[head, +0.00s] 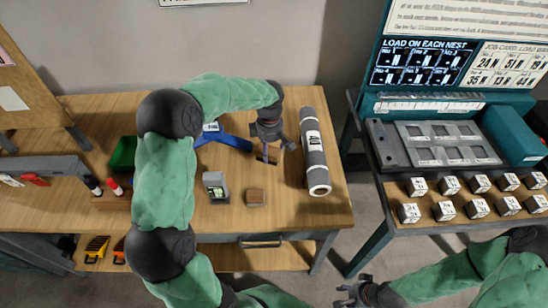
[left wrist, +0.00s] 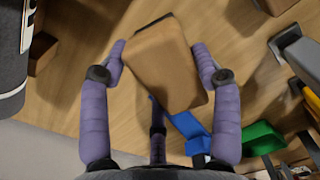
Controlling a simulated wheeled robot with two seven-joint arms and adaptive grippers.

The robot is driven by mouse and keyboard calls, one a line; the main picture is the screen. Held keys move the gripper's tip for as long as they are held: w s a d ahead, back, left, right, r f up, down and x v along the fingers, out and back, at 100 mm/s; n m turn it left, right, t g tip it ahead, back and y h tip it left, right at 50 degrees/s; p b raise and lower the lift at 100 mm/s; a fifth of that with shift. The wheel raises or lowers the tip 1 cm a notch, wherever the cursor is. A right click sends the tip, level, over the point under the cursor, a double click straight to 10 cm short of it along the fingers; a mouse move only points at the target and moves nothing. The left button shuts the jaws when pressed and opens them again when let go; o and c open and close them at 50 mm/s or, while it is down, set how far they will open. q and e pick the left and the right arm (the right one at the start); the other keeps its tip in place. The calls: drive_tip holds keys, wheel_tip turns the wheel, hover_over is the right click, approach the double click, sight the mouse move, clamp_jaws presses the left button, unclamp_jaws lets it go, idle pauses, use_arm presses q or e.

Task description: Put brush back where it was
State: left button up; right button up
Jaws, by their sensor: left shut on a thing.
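The brush is a brown wooden block with a dark edge, seen large between my gripper's purple fingers in the left wrist view (left wrist: 168,62). In the head view only a small part of the brush (head: 271,157) shows below the fingers. My left gripper (head: 268,152) is shut on the brush, over the right part of the wooden table. Whether the brush touches the tabletop is hard to tell. My right gripper (head: 352,291) is empty, its fingers spread, low in front of the table at the bottom of the head view.
A brown block (head: 255,197) and a grey device (head: 216,187) stand near the table's front. A grey roll (head: 314,150) lies to the right of my left gripper. A blue stand (head: 225,137) and a green bin (head: 122,155) are left. Bare wood surrounds the brown block.

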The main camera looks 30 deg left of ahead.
sight(274, 150)
use_arm(q)
drive_tip(key=w+f, duration=0.1)
drive_tip(key=w+f+b, duration=0.1)
drive_tip(key=w+f, duration=0.1)
drive_tip(key=shift+a+f, duration=0.1)
drive_tip(key=shift+f, duration=0.15)
wheel_tip(274, 150, down, 3)
drive_tip(key=shift+f+b, duration=0.1)
drive_tip(key=shift+b, duration=0.35)
drive_tip(key=o, duration=1)
wheel_tip(274, 150, up, 12)
drive_tip(key=p, duration=0.3)
drive_tip(key=shift+p, duration=0.3)
